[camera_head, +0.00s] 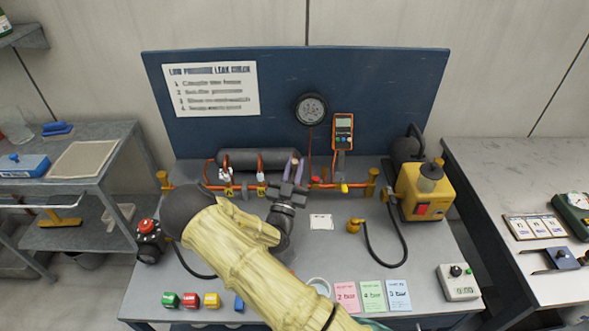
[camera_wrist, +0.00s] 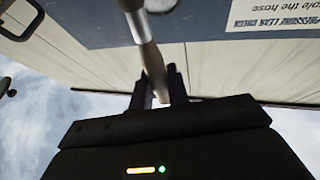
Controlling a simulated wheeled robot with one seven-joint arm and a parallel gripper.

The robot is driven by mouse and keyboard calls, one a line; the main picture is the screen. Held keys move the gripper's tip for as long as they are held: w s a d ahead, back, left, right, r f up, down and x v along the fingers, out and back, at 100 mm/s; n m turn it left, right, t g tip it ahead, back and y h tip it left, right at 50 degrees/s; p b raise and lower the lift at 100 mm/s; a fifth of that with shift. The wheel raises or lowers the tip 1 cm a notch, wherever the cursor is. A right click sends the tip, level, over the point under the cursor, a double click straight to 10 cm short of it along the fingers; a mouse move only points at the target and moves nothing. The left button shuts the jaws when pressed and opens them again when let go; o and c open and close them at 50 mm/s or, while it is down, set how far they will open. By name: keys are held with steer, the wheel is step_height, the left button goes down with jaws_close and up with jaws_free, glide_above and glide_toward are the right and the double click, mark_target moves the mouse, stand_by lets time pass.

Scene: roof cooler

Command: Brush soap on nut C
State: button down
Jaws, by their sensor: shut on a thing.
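My gripper (camera_head: 293,168) is in front of the copper pipe (camera_head: 328,186) at the back of the bench, fingers pointing up and back. Yellow tags A (camera_head: 229,191) and B (camera_head: 261,191) show on the pipe left of my gripper. Nut C is not clearly visible; my gripper covers that part of the pipe. I cannot tell whether the brush touches a nut.
A dark cylinder (camera_head: 258,159), a round gauge (camera_head: 311,108) and an orange meter (camera_head: 343,128) are behind the pipe. A yellow pump (camera_head: 424,192) stands right. Coloured cards (camera_head: 371,296) lie at the front.

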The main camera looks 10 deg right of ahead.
steer(key=shift+w+d+f+b, duration=0.1)
steer(key=shift+w+f+b, duration=0.35)
steer(key=shift+f, duration=0.2)
steer(key=shift+w+d+f+b, duration=0.1)
steer(key=shift+w+f+b, duration=0.2)
steer(key=shift+w+f, duration=0.3)
steer(key=shift+w+d+f, duration=0.1)
steer(key=shift+w+d, duration=0.1)
steer(key=shift+w, duration=0.1)
steer(key=shift+w+a+b, duration=0.1)
steer(key=shift+w+b, duration=0.45)
steer(key=shift+w, duration=0.05)
steer(key=shift+s, duration=0.1)
steer(key=shift+s+a+r+p, duration=0.2)
steer(key=shift+s+r+p, duration=0.55)
steer(key=shift+s+r, duration=0.45)
steer(key=shift+s+a+r+p, duration=0.2)
steer(key=shift+s+r+p, duration=0.5)
steer(key=shift+s+r, duration=0.55)
steer(key=shift+r, duration=0.05)
steer(key=shift+a, duration=0.1)
